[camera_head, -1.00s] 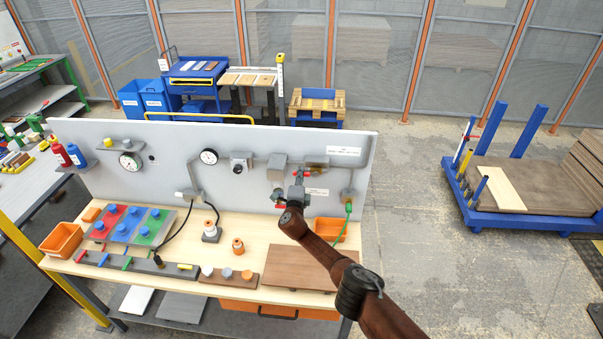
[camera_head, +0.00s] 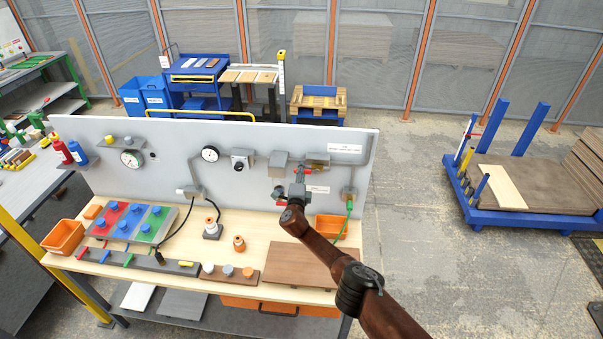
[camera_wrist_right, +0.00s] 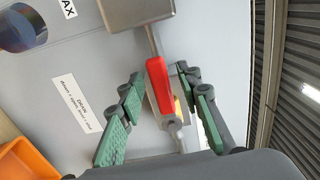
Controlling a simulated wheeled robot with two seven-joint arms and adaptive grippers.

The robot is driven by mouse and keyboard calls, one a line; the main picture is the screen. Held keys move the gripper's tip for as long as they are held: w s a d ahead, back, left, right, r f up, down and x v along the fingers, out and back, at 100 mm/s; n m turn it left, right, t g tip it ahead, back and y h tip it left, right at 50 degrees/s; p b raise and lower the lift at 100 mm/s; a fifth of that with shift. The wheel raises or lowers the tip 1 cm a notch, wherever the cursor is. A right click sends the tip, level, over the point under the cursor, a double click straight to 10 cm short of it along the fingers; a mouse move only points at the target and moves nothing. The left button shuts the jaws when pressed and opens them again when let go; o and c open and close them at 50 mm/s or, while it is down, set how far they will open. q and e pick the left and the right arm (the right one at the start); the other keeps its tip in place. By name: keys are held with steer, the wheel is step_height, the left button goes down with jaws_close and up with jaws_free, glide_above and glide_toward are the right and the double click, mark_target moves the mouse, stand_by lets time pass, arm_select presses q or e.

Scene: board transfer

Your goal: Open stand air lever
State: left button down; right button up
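The stand is a grey upright panel (camera_head: 262,137) with gauges and pipes behind a wooden bench. A red lever (camera_wrist_right: 157,80) on a metal fitting shows in the right wrist view, pointing up and down the picture. My right gripper (camera_wrist_right: 159,85) has its green-padded fingers spread on either side of this lever, with visible gaps. In the head view my right gripper (camera_head: 300,184) is at the right part of the panel and hides much of the fitting. Red bits show beside it. My left gripper is not in view.
The bench top (camera_head: 185,243) holds an orange bin (camera_head: 63,237), a coloured block tray (camera_head: 131,222) and a brown board (camera_head: 297,262). A second orange bin (camera_head: 330,227) and a green hose (camera_head: 347,221) are close to my right arm. A grey box (camera_wrist_right: 137,10) adjoins the lever.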

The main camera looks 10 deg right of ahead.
steer(key=v, duration=1.2)
stand_by(0.3)
stand_by(0.3)
